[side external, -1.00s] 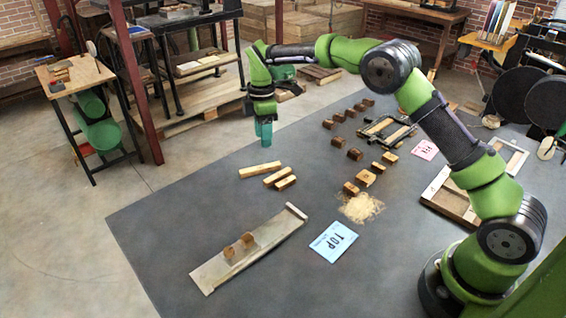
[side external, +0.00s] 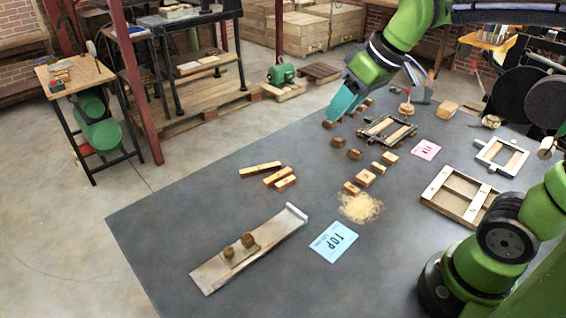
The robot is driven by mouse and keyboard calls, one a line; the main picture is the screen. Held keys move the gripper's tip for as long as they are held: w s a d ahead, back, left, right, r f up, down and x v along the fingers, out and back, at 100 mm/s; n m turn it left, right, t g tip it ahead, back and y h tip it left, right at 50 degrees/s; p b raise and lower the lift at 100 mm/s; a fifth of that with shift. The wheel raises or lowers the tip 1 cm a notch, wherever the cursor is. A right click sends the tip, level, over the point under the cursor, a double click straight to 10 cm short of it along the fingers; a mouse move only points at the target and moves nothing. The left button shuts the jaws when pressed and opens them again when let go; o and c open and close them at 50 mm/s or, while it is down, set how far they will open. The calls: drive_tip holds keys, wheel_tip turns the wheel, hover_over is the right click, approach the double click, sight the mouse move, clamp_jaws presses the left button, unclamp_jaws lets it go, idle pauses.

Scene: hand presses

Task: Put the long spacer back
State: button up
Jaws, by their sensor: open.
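Several pale wooden bars lie loose on the dark table. I cannot tell for sure which piece is the long spacer. My gripper (side external: 333,120) is open, tilted down to the left over the far part of the table, beside a small brown block (side external: 328,125). Its fingertips are small in the picture, and I cannot tell whether they touch the block. I see nothing held in it.
A metal tray (side external: 210,272) at the front left holds two brown blocks. A clamp frame (side external: 370,132), several small blocks, a straw-coloured pile (side external: 360,207), a blue card (side external: 333,242), a pink card (side external: 425,149) and a wooden frame (side external: 438,205) lie around.

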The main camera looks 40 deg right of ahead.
drive_tip(key=s+f+m+t, duration=0.1)
drive_tip(key=s+f+m, duration=0.2)
drive_tip(key=s, duration=0.5)
drive_tip(key=shift+s+f+m+t, duration=0.25)
drive_tip(key=shift+m+t, duration=0.15)
drive_tip(key=shift+m, duration=0.4)
drive_tip(key=shift+w+a, duration=0.1)
